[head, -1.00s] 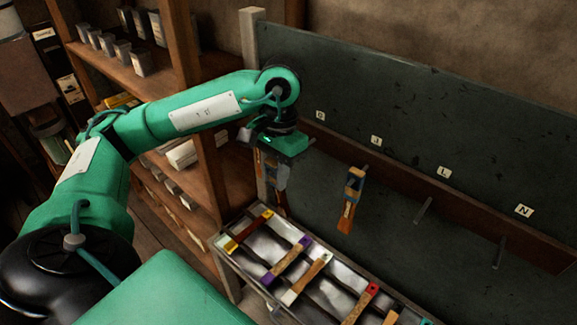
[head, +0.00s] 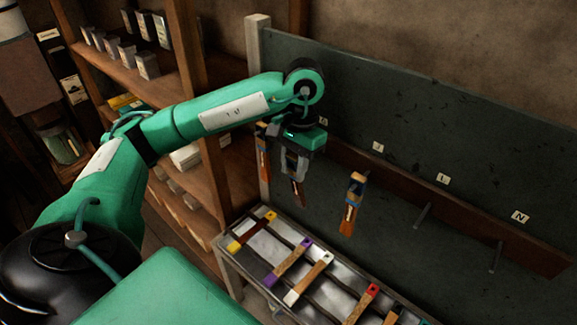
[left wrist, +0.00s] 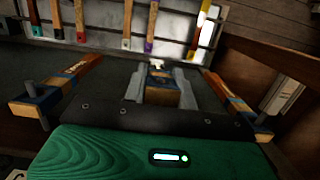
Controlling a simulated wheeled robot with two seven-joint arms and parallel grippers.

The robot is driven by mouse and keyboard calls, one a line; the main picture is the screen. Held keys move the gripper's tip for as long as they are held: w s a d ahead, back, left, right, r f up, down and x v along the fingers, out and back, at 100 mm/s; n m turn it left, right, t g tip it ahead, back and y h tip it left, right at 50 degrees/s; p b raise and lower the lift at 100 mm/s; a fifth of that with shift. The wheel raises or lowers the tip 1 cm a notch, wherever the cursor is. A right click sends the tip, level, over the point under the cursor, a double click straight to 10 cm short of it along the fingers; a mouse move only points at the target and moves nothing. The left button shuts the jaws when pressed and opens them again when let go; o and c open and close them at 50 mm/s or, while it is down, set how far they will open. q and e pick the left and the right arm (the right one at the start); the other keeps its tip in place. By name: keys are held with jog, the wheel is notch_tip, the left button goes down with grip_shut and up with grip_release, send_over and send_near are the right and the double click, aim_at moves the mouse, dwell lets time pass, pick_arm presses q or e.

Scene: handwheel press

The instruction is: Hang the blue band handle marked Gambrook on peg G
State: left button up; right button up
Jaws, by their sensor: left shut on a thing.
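My left gripper (head: 294,172) is shut on a handle (head: 298,193) and holds it upright in front of the board, close to the label G (head: 323,121). The handle's brown lower end hangs below the jaws. In the left wrist view its end (left wrist: 160,96) sits between the two fingers, with a dark bluish part; its marking is not readable. The arm and gripper hide peg G, so I cannot tell whether the handle touches it. My right gripper is not in view.
Hanging handles flank the gripper: one at left (head: 263,160), one below label J (head: 352,205). The pegs below labels L (head: 423,215) and N (head: 495,257) are bare. A metal tray (head: 228,250) with several coloured-end handles lies below. Wooden shelves (head: 200,190) stand at left.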

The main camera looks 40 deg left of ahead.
pick_arm(q)
jog(key=shift+w+d+p, duration=0.1)
jog(key=shift+w+p, duration=0.4)
jog(key=shift+w, duration=0.8)
jog(key=shift+w+f+b, duration=0.2)
jog(key=shift+w+b, duration=0.35)
jog(key=shift+b, duration=0.35)
